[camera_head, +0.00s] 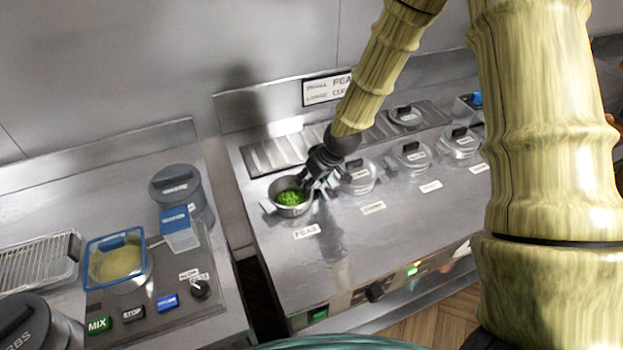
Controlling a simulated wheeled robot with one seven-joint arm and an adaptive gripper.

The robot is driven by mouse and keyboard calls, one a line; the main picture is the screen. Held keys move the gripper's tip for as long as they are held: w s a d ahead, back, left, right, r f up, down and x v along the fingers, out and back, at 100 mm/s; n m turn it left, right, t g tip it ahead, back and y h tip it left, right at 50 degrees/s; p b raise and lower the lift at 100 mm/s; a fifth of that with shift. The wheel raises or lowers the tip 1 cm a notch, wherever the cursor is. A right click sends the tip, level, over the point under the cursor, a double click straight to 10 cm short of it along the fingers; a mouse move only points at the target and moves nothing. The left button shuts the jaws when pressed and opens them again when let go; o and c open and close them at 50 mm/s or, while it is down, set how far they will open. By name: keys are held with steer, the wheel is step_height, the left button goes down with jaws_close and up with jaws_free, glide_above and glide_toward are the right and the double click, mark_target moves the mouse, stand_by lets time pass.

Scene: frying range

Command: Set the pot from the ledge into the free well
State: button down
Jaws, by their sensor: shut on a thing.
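A small steel pot (274,208) with green peas in it is at the left end of the steel counter unit (300,258), just behind the label "PEAS" (306,231). My gripper (309,186) is shut on the right side of this pot's rim. The pot looks roughly upright. I cannot tell whether it is seated in a well or held above one; its body hides the surface beneath. The slatted ledge (262,159) runs along the back of the unit, partly hidden by my arm.
Lidded pots (358,178), (411,157) and (460,142) stand in a row to the right. Another lidded thing (405,116) sits on the ledge. A gap separates the left counter, with a grey canister (179,190) and blue-rimmed tub (118,262). The unit's front surface is clear.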

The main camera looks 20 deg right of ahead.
steer(key=shift+f, duration=0.35)
stand_by(0.4)
steer(key=c, duration=0.8)
jaws_free()
steer(key=shift+s, duration=0.1)
steer(key=v, duration=1.2)
